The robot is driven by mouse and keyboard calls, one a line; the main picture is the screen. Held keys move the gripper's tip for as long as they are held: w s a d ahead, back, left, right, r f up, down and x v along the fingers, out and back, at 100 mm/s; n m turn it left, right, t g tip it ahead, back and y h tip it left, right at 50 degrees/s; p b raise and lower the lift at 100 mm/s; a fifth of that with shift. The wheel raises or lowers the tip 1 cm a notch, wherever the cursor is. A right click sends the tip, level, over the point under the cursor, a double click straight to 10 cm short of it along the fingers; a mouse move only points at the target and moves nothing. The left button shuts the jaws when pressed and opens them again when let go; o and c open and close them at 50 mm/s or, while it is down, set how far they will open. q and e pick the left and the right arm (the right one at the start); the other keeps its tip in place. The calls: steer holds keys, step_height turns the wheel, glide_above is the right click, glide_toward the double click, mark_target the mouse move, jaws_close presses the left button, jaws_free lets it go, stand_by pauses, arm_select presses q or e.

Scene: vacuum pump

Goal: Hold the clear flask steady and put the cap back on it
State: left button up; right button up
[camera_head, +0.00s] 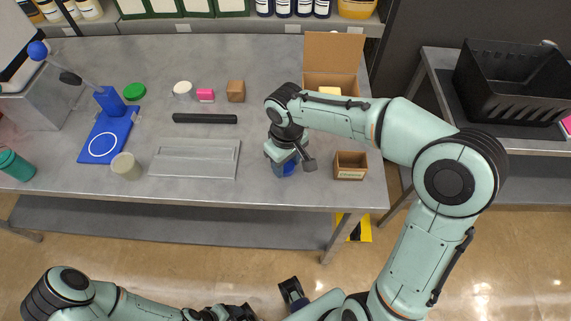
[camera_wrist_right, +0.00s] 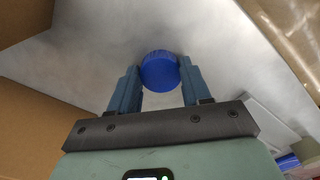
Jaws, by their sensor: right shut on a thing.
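My right gripper (camera_head: 287,167) is low over the right part of the grey table, pointing down. In the right wrist view its fingers (camera_wrist_right: 160,77) are on either side of a round blue cap (camera_wrist_right: 160,70) with a ribbed rim, and they grip it. The clear flask is not plainly visible; I cannot tell whether it is under the cap, hidden by my gripper. My left gripper (camera_head: 292,290) seems to be at the bottom edge, away from the table, and its jaw opening cannot be made out.
An open cardboard box (camera_head: 334,52) and a small brown box (camera_head: 350,166) are close to my right arm. A grey tray (camera_head: 195,158), a black bar (camera_head: 205,118), a pale cylinder (camera_head: 126,167) and a blue stand (camera_head: 108,137) are to the left. The table's front edge is near.

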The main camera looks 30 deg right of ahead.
mark_target(286, 166)
steer(key=shift+r, duration=0.1)
arm_select(q)
steer(key=r+p, duration=0.1)
steer(key=w+r+p, duration=0.1)
steer(key=r, duration=0.1)
steer(key=w+r+p, duration=0.1)
steer(key=shift+r+p, duration=0.2)
steer(key=shift+p, duration=0.2)
arm_select(e)
step_height(286, 166, up, 20)
steer(key=shift+f, duration=0.1)
